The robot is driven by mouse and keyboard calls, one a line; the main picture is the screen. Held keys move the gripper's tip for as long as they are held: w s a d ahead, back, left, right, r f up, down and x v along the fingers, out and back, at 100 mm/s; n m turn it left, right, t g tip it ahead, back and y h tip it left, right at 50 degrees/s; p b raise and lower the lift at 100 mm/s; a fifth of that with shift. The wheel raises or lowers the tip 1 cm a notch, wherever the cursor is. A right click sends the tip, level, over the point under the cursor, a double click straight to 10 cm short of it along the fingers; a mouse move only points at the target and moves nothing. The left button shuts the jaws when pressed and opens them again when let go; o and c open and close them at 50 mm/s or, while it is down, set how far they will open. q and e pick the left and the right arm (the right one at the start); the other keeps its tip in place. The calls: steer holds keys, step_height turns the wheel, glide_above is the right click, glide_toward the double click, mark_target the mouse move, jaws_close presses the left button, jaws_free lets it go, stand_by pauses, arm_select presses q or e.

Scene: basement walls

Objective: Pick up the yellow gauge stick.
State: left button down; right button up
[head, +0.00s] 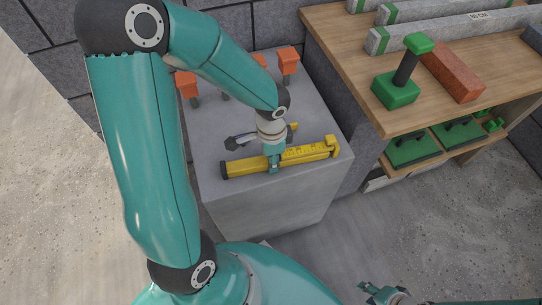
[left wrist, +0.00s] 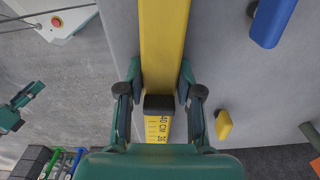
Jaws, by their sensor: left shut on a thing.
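The yellow gauge stick (head: 307,153) lies across the top of the grey block (head: 215,130), near its front edge. It has a dark end cap at the left and a hooked yellow end at the right. My left gripper (head: 274,163) is shut around the stick near its middle. In the left wrist view the stick (left wrist: 163,45) runs between the two fingers, with a black part and printed "40 CM" marks near the palm. I cannot tell whether it touches the block. My right gripper (head: 380,292) is at the bottom edge, away from the stick; its jaw state is unclear.
Several orange-headed tools (head: 288,62) stand at the block's back. A dark-tipped tool (head: 238,142) lies behind the stick. The wooden bench (head: 345,45) at right holds a green-handled float (head: 397,88), a red brick (head: 452,72) and long grey bars.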

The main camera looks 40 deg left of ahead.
arm_select(q)
step_height(320, 180, up, 20)
steer(key=p, duration=0.5)
steer(key=c, duration=1.5)
jaws_free()
jaws_close()
steer(key=shift+w, duration=0.1)
